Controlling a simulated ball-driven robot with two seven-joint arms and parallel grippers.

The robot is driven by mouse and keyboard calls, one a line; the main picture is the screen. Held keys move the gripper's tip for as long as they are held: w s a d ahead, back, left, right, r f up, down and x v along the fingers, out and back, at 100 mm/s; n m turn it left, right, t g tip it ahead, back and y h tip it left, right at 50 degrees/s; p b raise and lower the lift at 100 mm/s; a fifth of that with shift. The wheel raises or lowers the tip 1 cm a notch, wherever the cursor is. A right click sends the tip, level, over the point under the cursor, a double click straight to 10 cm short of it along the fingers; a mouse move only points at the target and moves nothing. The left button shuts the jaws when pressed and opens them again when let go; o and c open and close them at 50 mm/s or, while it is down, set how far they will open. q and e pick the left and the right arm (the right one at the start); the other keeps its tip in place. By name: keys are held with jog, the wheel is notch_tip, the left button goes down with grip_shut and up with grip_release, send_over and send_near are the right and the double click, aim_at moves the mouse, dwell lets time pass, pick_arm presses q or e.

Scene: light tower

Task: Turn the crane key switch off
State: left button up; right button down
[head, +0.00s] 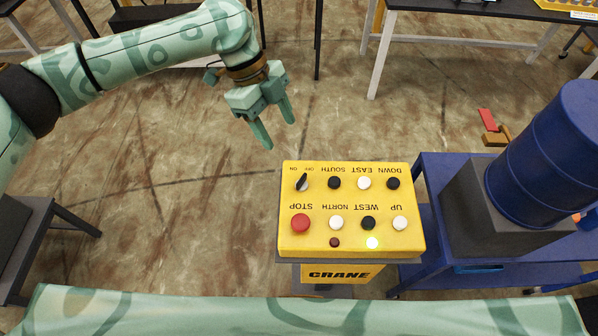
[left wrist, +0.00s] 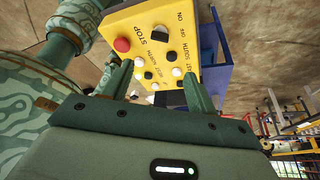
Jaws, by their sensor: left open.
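The yellow crane control box (head: 354,208) stands below and right of my left gripper (head: 279,133) in the head view. Its key switch (head: 302,182) is a black knob at the box's upper left, beside the ON and OFF labels. The knob sits slanted, its upper end leaning right; I cannot tell which end is the pointer. My left gripper is open and empty, apart from the box, above and left of the switch. The left wrist view shows the box (left wrist: 195,65) beyond the open fingers, with the black switch knob (left wrist: 160,34). My right gripper is not in view.
A red STOP button (head: 300,223) and several black and white buttons share the panel. One lamp (head: 372,243) glows; another (head: 335,242) is dark red. A blue cart (head: 430,170) with a blue barrel (head: 545,160) stands close right. Floor left of the box is clear.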

aim_at(301, 178)
pick_arm(q)
jog(key=b+x, duration=0.1)
jog(key=x, duration=1.3)
jog(key=shift+s+f, duration=0.15)
jog(key=shift+f, duration=0.2)
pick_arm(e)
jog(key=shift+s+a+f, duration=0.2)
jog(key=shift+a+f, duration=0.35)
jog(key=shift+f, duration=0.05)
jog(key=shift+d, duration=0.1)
pick_arm(q)
jog(key=c, duration=1)
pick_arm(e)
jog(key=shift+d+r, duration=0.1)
